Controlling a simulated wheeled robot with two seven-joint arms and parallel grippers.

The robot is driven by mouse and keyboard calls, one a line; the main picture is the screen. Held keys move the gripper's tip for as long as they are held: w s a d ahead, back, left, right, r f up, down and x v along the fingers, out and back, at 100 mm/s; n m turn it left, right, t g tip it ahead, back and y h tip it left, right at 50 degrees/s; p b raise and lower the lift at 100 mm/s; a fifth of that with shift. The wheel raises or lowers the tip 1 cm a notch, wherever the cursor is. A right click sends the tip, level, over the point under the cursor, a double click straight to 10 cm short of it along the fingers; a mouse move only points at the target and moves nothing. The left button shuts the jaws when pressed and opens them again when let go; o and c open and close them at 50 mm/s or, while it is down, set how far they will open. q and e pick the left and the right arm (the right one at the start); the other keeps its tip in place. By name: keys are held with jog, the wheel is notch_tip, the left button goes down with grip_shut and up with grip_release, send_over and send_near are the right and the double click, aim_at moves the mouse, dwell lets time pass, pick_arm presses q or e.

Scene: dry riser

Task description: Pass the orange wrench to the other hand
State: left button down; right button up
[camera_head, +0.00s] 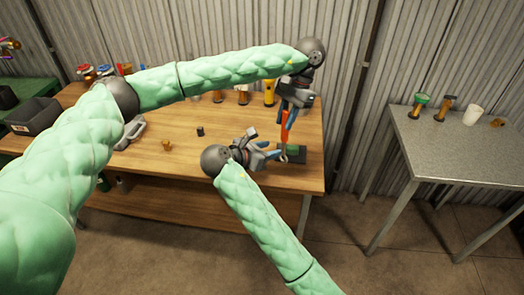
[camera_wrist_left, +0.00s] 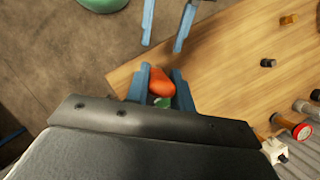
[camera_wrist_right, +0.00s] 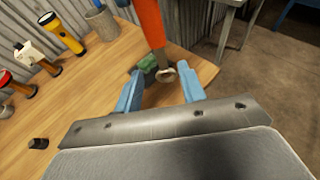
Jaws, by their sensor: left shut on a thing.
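The orange wrench (camera_head: 285,128) hangs roughly upright in the head view, its metal end (camera_head: 284,155) lowest. My left gripper (camera_head: 290,108) is shut on the upper part of the orange handle; the handle's end (camera_wrist_left: 160,84) shows between its fingers in the left wrist view. My right gripper (camera_head: 275,155) is lower, beside the metal end. In the right wrist view, the right fingers (camera_wrist_right: 160,84) are spread, and the metal end (camera_wrist_right: 168,73) appears between or just beyond their tips. I cannot tell whether they touch it.
A green block (camera_wrist_right: 146,64) lies behind the wrench on the wooden table (camera_head: 185,160). Flashlights and tools, including a yellow flashlight (camera_head: 269,92), stand along the back. A grey box (camera_head: 36,116) is at left. A grey table (camera_head: 455,140) stands at right, across a floor gap.

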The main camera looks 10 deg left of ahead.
aim_at(283, 146)
jog(key=x, duration=0.8)
jog(key=shift+w+d+f, duration=0.2)
jog(key=shift+w+d, duration=0.05)
grip_shut()
pick_arm(q)
jog(key=c, duration=1.1)
grip_release()
